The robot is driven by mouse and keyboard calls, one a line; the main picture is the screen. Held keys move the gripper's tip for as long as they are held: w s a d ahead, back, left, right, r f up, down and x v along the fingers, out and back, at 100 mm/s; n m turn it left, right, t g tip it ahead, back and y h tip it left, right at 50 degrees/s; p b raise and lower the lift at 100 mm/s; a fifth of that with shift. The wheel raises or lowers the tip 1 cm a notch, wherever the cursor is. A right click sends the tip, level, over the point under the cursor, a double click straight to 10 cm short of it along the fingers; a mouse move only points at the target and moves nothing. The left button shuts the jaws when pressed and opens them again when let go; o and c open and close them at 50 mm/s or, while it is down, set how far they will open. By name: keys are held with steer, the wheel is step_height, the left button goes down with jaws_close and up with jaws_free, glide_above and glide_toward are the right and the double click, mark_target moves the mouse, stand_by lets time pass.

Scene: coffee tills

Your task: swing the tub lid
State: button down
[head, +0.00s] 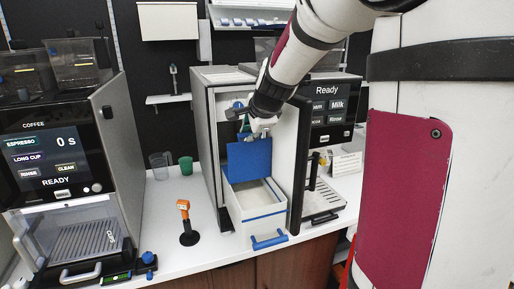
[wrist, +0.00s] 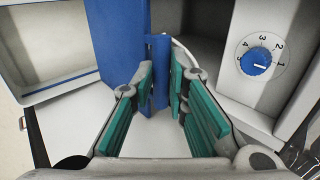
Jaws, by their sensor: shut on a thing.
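The tub (head: 262,226) is a white open box with a blue rim line and a blue front handle (head: 269,240), pulled partly out of a grey cabinet. Its blue lid (head: 250,160) stands roughly upright over the back of the tub. My gripper (head: 262,128) comes down from above and is shut at the lid's upper part. In the wrist view my gripper (wrist: 162,85) has its teal pads on either side of a blue upright bar (wrist: 158,60) beside the flat lid panel (wrist: 118,40). The tub's pale interior (wrist: 45,40) shows at left there.
The dark cabinet door (head: 299,165) stands open just right of the tub. A blue dial (wrist: 257,62) sits on the cabinet. Coffee machines (head: 62,165) flank it. An orange-handled tamper (head: 185,222) and a green cup (head: 186,166) stand on the white counter to the left.

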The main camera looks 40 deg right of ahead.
steer(key=shift+s+a+f, duration=0.1)
steer(key=shift+s+a, duration=0.05)
steer(key=shift+s, duration=0.35)
steer(key=shift+s+a+f, duration=0.1)
steer(key=shift+s, duration=0.4)
steer(key=shift+s+a+f, duration=0.15)
steer(key=shift+s, duration=0.45)
steer(key=shift+s+a+f, duration=0.1)
steer(key=shift+s+a, duration=0.1)
steer(key=shift+s, duration=0.4)
steer(key=shift+s+a+f, duration=0.15)
steer(key=shift+s, duration=0.45)
steer(key=shift+s+a+f, duration=0.25)
steer(key=shift+s+f, duration=0.2)
steer(key=shift+s, duration=0.35)
steer(key=shift+s+a+f, duration=0.2)
steer(key=shift+s+f, duration=0.2)
steer(key=shift+s, duration=0.35)
